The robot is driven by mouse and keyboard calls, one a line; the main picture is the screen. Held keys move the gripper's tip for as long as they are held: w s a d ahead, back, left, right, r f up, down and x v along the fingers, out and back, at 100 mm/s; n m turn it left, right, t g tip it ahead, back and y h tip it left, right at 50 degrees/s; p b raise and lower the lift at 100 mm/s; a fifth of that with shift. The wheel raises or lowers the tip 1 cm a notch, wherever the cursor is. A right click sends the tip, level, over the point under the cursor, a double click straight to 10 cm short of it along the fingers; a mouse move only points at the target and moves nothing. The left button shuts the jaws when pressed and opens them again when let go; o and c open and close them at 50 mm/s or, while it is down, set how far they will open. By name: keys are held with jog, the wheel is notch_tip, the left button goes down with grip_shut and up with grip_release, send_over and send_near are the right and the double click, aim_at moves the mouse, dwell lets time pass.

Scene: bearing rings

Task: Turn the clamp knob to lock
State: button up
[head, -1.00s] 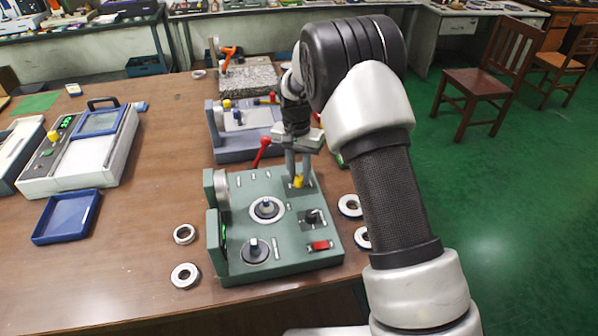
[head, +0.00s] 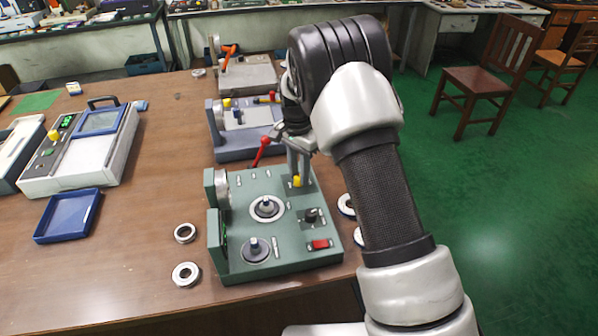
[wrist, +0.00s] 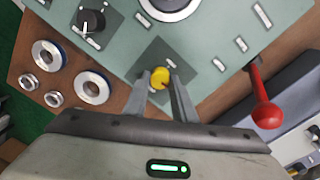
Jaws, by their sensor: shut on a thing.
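A green fixture (head: 236,262) stands on the table's front part. A small yellow knob (head: 297,182) sits at its back right corner; it also shows in the wrist view (wrist: 160,76). My gripper (head: 298,175) points down over that corner. In the wrist view, its two fingertips (wrist: 160,82) are closed on the sides of the yellow knob. A black knob with a white pointer line (wrist: 91,20) is on the same panel, apart from my gripper. I cannot read any lock mark near the yellow knob.
A lever with a red ball (wrist: 268,113) rises at the fixture's back edge, beside my gripper. A blue-grey fixture (head: 245,152) stands behind. Metal rings (head: 186,274) lie left of the fixture, more lie right. A blue tray (head: 68,217) is at the left.

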aim_at(297, 176)
jog(key=o, duration=1)
jog(key=shift+o, duration=0.2)
notch_tip(297, 176, up, 18)
jog(key=p, duration=0.1)
jog(key=shift+w+a+f, duration=0.2)
jog(key=shift+a, duration=0.05)
